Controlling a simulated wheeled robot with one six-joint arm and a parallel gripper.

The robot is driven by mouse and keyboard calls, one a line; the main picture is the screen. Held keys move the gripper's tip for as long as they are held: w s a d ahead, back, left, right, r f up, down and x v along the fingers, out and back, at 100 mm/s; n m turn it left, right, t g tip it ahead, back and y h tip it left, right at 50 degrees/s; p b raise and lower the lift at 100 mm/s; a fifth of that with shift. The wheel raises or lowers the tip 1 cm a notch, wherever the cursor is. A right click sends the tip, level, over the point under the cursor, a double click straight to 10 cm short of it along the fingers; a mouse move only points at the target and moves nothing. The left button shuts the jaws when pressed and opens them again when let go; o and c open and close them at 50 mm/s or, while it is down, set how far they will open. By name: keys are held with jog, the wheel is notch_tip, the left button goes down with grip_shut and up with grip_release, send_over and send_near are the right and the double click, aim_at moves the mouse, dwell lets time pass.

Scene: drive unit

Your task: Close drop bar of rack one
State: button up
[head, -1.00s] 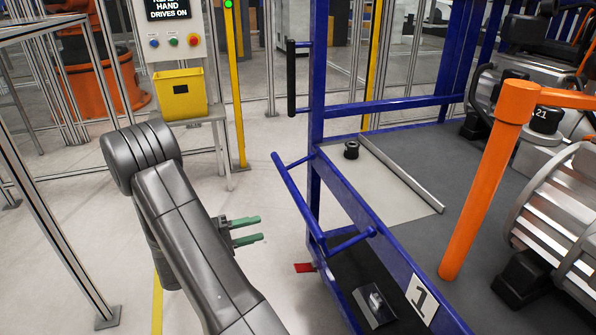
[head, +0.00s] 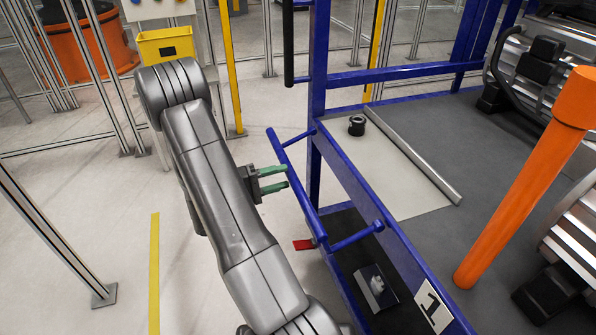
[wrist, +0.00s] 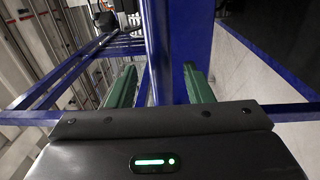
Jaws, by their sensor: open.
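The drop bar (head: 305,203) is a blue U-shaped bar with two short arms, on the left side of the blue rack marked 1 (head: 433,306). It stands out from the rack's side at a slant. My gripper (head: 281,178) has two green fingers, open and pointing right, with their tips at the left edge of the bar's long rail.
A red tab (head: 304,244) is beside the bar's lower end. A blue rack post (head: 317,90) stands just behind it. An orange post (head: 520,190) and drive units are on the right. A yellow bin (head: 166,45) is at the back left.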

jog(key=shift+x, duration=2.95)
grip_shut()
